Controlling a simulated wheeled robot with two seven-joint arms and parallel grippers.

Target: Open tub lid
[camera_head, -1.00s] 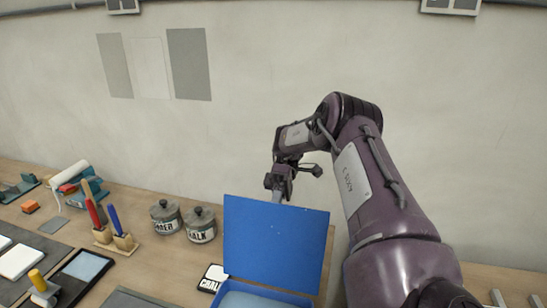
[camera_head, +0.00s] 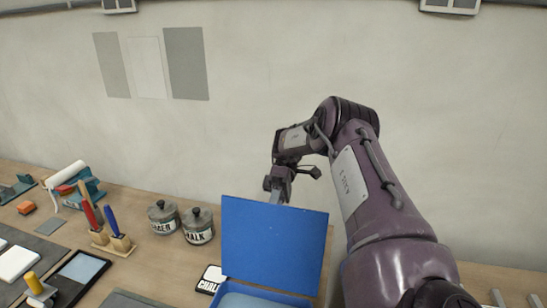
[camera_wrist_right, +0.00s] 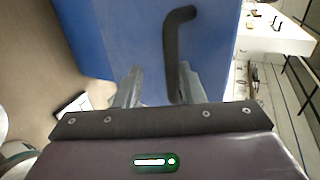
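The blue tub (camera_head: 262,292) sits at the front edge of the head view, cut off below. Its blue lid (camera_head: 272,245) stands raised, nearly upright, at the tub's back. My right gripper (camera_head: 278,196) is behind the lid's top edge, which partly hides its fingertips. In the right wrist view, the blue lid (camera_wrist_right: 115,40) fills much of the picture and bears a dark bent handle (camera_wrist_right: 175,48). My right gripper's fingers (camera_wrist_right: 158,88) are spread, with the handle's lower end between them, close to the right finger. I cannot tell if they touch. My left gripper is not in view.
A wooden holder with red and blue handled tools (camera_head: 112,240) is farther left. The plain wall (camera_head: 260,90) rises behind the bench.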

